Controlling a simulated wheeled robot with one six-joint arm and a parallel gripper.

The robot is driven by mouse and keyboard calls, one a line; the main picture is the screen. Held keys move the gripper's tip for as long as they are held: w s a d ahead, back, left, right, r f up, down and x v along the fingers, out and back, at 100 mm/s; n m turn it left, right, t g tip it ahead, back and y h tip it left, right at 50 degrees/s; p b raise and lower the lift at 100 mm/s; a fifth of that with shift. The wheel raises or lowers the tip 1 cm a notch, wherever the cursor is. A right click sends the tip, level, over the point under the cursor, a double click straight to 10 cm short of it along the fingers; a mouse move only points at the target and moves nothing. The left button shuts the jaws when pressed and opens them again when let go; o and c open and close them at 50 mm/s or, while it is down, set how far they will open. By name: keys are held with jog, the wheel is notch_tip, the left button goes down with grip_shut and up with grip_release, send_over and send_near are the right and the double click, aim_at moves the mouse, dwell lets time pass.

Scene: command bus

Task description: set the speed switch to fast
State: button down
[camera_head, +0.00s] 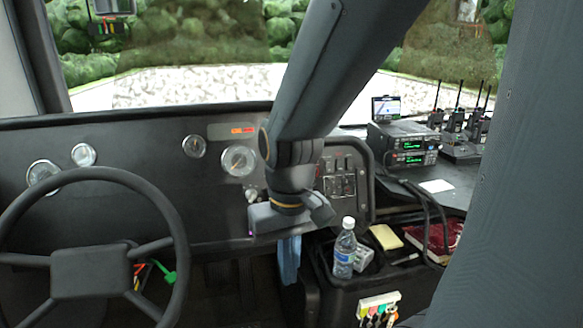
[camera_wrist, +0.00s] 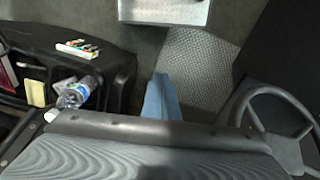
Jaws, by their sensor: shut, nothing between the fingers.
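A black switch panel (camera_head: 338,178) with several small switches and red marks is set in the dashboard, right of my arm. A pale knob (camera_head: 251,195) sits on the dashboard just left of my wrist. I cannot tell which of these is the speed switch, and labels are too small to read. My gripper (camera_head: 268,220) is in front of the dashboard, below the knob and left of the switch panel. It is shut and empty. My arm hides part of the dashboard. The wrist view looks down at the floor and shows no switch clearly.
A steering wheel (camera_head: 90,250) stands at the left. A blue cloth (camera_head: 289,260) hangs below my gripper. A water bottle (camera_head: 345,248) stands on the black console (camera_head: 320,270) to the right. Radios (camera_head: 405,145) and cables are farther right.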

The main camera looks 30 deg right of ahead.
jog(key=w+d+r+t+p, duration=0.2)
jog(key=w+d+r+p, duration=0.2)
jog(key=w, duration=0.3)
jog(key=w+d+r+m+t+h+p, duration=0.1)
jog(key=w+d+r+t+p, duration=0.2)
jog(key=w+d, duration=0.3)
jog(key=w+d+r+m+t+h+p, duration=0.1)
jog(key=w+d+r+t+p, duration=0.1)
jog(key=w+d+r+p, duration=0.3)
jog(key=w, duration=0.4)
jog(key=shift+d+r+t+p, duration=0.35)
jog(key=shift+d+t, duration=0.05)
jog(key=shift+f, duration=0.1)
jog(key=w+d+r+p+x, duration=0.1)
jog(key=x, duration=1.2)
jog(key=shift+w, duration=0.25)
jog(key=shift+f, duration=0.15)
